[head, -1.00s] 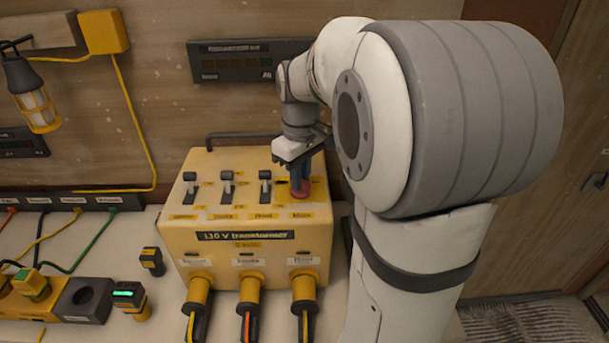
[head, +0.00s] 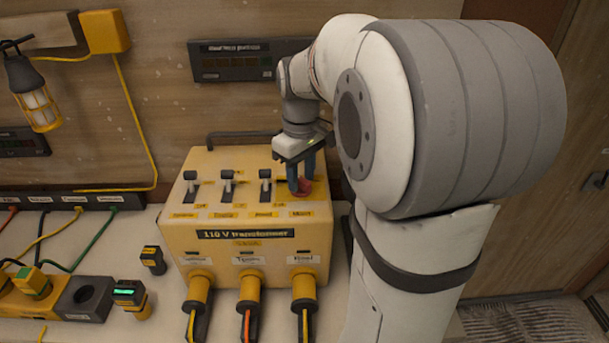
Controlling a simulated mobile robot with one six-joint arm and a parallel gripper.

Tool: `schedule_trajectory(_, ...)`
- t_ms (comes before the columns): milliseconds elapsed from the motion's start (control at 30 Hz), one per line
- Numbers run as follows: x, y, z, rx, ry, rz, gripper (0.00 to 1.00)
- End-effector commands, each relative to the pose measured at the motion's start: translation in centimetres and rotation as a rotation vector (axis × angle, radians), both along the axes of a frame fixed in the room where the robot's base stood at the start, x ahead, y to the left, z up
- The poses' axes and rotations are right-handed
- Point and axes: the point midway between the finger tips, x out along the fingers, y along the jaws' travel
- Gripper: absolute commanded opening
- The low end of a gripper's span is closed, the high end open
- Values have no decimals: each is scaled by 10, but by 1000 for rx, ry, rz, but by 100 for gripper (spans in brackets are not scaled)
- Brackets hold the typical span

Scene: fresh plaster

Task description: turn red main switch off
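The red main switch (head: 303,187) is at the right end of the row on top of the yellow 110 V transformer (head: 190,238). Its red part shows low, at the fingertips; its upper part and exact lever position are hidden by my gripper. My gripper (head: 300,178) points down over it from behind. Its two dark bluish fingers stand apart, with a gap between them, close to the red part. I cannot tell whether they touch it.
Three yellow plugs with cables (head: 249,290) fill the transformer's front. A dark handle bar (head: 240,136) rises behind. A lantern (head: 36,95) hangs at left.

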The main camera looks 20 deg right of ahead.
Motion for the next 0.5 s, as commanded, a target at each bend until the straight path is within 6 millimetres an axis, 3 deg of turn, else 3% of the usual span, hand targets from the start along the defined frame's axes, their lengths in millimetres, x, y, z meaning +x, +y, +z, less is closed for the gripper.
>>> schedule_trajectory(300, -1, 0, 50, -2, -4, 0, 35)
schedule_trajectory(500, -2, 0, 71, -1, -1, 0, 35)
